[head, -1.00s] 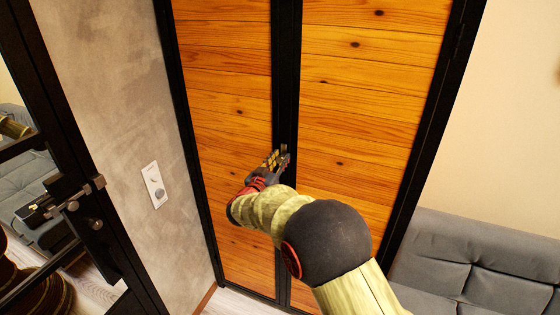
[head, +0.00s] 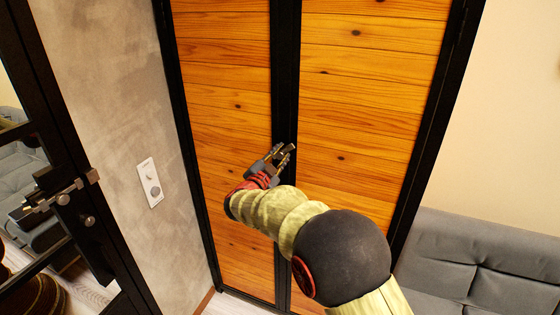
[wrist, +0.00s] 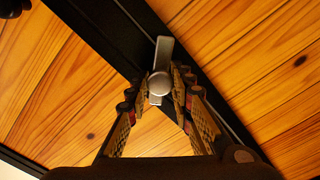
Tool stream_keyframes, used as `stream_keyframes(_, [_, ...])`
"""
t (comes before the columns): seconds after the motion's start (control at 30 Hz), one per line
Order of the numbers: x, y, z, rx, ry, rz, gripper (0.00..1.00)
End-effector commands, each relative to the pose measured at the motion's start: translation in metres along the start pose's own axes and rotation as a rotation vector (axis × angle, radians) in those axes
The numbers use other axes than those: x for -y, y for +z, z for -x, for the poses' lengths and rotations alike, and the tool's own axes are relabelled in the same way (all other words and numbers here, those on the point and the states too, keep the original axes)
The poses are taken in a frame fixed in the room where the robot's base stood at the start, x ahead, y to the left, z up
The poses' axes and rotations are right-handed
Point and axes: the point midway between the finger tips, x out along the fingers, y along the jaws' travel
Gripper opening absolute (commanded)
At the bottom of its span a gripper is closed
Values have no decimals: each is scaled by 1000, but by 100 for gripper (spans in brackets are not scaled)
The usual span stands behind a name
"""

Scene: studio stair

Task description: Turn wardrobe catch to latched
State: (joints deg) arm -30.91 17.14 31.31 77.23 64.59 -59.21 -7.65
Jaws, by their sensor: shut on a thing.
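The wardrobe (head: 355,120) has two wooden doors in black frames. The wardrobe catch (wrist: 160,70) is a small silver bar with a round hub, on the black strip where the doors meet. In the wrist view the bar stands nearly upright in the picture, at an angle to the diagonal black strip. My gripper (head: 284,153) is at that strip, and the catch is hard to make out there in the head view. In the wrist view my gripper (wrist: 157,88) has one finger on each side of the catch and is shut on it.
A black-framed glass door (head: 95,200) with a metal handle and bolt (head: 62,196) stands at the left. A white switch plate (head: 149,183) is on the grey wall. A grey sofa (head: 480,255) stands at the right.

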Motion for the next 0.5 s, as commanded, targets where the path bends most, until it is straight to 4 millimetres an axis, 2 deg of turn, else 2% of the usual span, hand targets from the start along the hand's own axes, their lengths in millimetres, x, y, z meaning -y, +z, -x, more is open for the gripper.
stream_keyframes(0.03, [-4,6,1,4,1,-40,0])
stream_keyframes(0.5, [-5,6,0,5,3,-441,0])
